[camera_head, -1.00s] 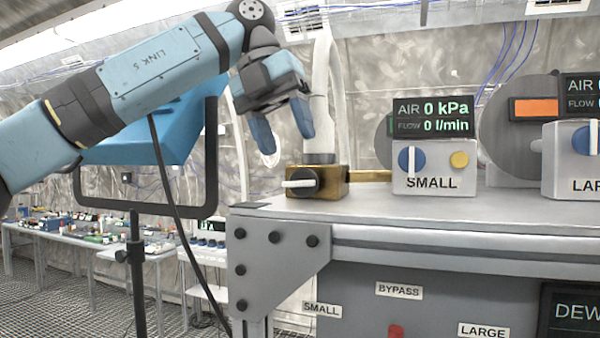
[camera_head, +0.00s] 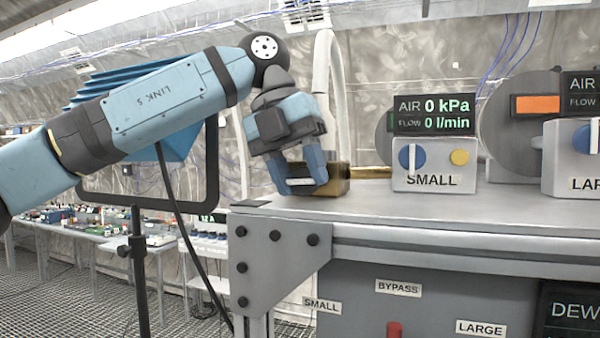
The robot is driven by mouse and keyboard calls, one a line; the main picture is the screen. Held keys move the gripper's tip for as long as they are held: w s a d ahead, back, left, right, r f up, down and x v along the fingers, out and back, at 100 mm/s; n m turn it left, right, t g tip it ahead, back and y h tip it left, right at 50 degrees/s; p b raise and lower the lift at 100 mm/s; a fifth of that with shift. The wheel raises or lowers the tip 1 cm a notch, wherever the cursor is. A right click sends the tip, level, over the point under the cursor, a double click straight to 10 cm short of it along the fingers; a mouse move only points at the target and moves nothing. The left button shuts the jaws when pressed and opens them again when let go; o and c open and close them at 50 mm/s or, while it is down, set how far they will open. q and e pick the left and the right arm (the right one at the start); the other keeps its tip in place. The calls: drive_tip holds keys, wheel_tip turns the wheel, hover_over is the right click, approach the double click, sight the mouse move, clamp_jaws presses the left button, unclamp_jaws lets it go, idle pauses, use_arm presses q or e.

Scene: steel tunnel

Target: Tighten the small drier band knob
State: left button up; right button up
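A brass valve block (camera_head: 336,179) sits at the left end of the grey bench top. The white lever (camera_head: 299,182) on its front shows between my fingertips; the black knob behind it is hidden by my gripper. My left gripper (camera_head: 296,184) points down in front of the block, its blue fingers apart on either side of the lever. I cannot tell whether they touch it. The box marked SMALL (camera_head: 434,180) stands to the right, with a blue knob (camera_head: 411,158) with a white bar and a yellow button (camera_head: 459,157). My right gripper is out of view.
A white hose (camera_head: 322,90) rises behind the block. Another grey box (camera_head: 570,165) stands at the right edge. The bench top (camera_head: 400,205) is clear in front of the SMALL box. A black stand (camera_head: 137,250) with a blue panel is at left.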

use_arm(q)
drive_tip(key=shift+d+y, duration=0.1)
drive_tip(key=shift+y, duration=0.6)
drive_tip(key=o, duration=0.7)
drive_tip(key=shift+c, duration=0.2)
drive_tip(key=s+v, duration=0.1)
drive_tip(key=v, duration=1.2)
drive_tip(key=shift+w+r, duration=0.3)
drive_tip(key=shift+r, duration=0.15)
